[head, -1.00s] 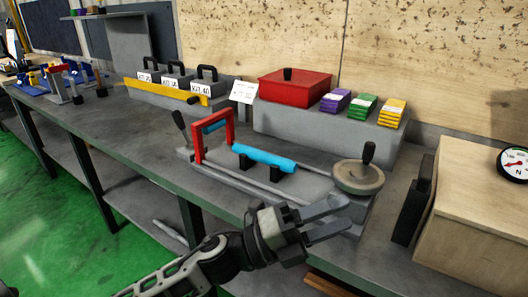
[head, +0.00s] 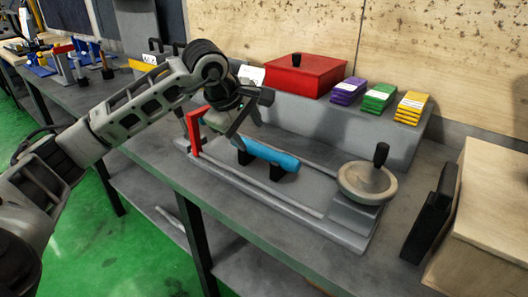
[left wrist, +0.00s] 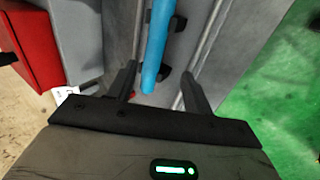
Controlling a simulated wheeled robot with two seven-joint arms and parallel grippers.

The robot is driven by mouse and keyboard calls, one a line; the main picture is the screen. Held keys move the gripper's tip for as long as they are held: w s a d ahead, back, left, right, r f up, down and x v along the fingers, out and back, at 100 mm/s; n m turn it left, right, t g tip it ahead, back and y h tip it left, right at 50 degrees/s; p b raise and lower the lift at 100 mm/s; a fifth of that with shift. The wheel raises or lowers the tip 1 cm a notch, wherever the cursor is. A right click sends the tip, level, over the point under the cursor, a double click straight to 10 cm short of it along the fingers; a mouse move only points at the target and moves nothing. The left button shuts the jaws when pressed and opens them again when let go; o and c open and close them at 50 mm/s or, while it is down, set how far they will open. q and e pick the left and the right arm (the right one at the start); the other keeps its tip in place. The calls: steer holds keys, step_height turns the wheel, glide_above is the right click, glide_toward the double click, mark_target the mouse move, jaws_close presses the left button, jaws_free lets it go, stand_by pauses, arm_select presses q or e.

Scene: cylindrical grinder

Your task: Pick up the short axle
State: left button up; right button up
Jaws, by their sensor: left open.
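A bright blue cylinder (head: 272,155), which looks like the short axle, rests on two black supports (head: 277,172) on the grey machine bed (head: 290,192). My left gripper (head: 243,128) is open and hangs over the cylinder's left end in the head view. In the left wrist view the blue cylinder (left wrist: 157,45) runs down the picture toward the space between the two open fingers (left wrist: 162,82). I cannot tell how much height lies between fingers and cylinder. The gripper hides part of the red frame (head: 194,132). My right gripper is not in view.
A handwheel (head: 367,182) with a black knob stands at the bed's right end. Behind are a red box (head: 305,75) and purple, green and yellow stacks (head: 379,97) on a grey ledge. A wooden box (head: 485,215) stands at the right.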

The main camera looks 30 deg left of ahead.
mark_target(263, 150)
arm_select(q)
steer(key=shift+w+r+p+x, duration=0.1)
steer(key=shift+p+x, duration=0.05)
steer(key=shift+x, duration=1.45)
steer(key=shift+w+r+p+x, duration=0.1)
steer(key=shift+w+p+x, duration=0.05)
steer(key=shift+x, duration=1.5)
steer(key=shift+w+p+x, duration=0.1)
steer(key=shift+p+x, duration=0.05)
steer(key=shift+x, duration=1.45)
steer(key=shift+a, duration=0.2)
jaws_close()
steer(key=shift+w+r, duration=0.1)
steer(key=shift+r, duration=0.05)
